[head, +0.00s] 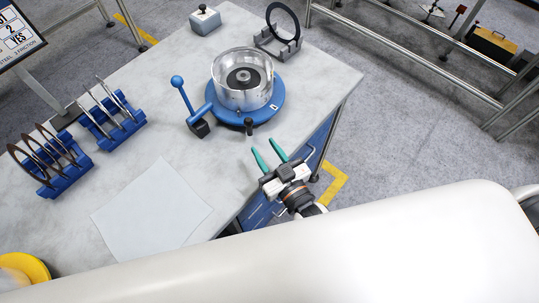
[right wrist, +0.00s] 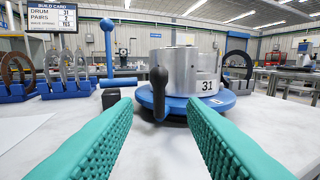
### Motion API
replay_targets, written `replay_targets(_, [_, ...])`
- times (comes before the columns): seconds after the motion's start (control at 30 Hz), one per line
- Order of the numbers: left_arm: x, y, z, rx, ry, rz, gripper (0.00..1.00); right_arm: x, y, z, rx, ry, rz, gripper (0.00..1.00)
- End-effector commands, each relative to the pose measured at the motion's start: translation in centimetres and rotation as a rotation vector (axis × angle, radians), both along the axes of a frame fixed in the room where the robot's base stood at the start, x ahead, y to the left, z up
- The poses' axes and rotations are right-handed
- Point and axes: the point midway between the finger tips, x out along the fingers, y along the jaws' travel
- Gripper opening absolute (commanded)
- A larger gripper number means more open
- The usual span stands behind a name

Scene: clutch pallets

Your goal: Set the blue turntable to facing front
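The blue turntable (head: 279,108) sits on the workbench and carries a silver drum (head: 233,95). In the right wrist view the turntable (right wrist: 215,104) shows edge-on, and the drum (right wrist: 187,72) bears the number 31. A black knob handle (head: 249,126) stands at the turntable's near rim; it also shows in the right wrist view (right wrist: 159,92). My right gripper (head: 268,156) has teal fingers spread apart, pointing at the handle, with nothing between them. In the right wrist view the handle stands beyond the fingertips. My left gripper is not in view.
A blue ball-topped lever (head: 178,84) stands left of the turntable. Blue racks of dark rings (head: 62,181) and steel plates (head: 120,133) stand at left. A black ring in a grey stand (head: 283,48) is behind. A white sheet (head: 150,215) lies on the bench (head: 130,60).

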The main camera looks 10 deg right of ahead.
Motion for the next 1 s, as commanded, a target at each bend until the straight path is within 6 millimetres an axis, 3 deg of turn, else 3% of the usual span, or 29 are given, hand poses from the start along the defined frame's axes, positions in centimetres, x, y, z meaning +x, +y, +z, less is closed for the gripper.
replay_targets(0.1, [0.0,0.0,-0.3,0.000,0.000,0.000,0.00,-1.0,-0.3,0.0,0.000,0.000,0.000,0.38])
replay_targets(0.4, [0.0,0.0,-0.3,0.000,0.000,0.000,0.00,-1.2,-0.4,0.1,0.000,-0.001,0.000,0.38])
replay_targets(0.57, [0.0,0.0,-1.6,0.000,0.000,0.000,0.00,-1.1,-1.4,-0.7,0.074,0.020,-0.004,0.13])
replay_targets(0.67, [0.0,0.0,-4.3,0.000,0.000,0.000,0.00,-0.8,-4.0,-2.0,0.282,0.082,-0.012,0.00])
replay_targets(0.8, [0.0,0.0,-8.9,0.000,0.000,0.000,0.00,-0.7,-7.6,-2.9,0.729,0.218,0.012,0.00])
replay_targets(1.0, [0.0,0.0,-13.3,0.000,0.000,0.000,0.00,-1.3,-9.1,-2.2,1.262,0.441,0.095,0.00])
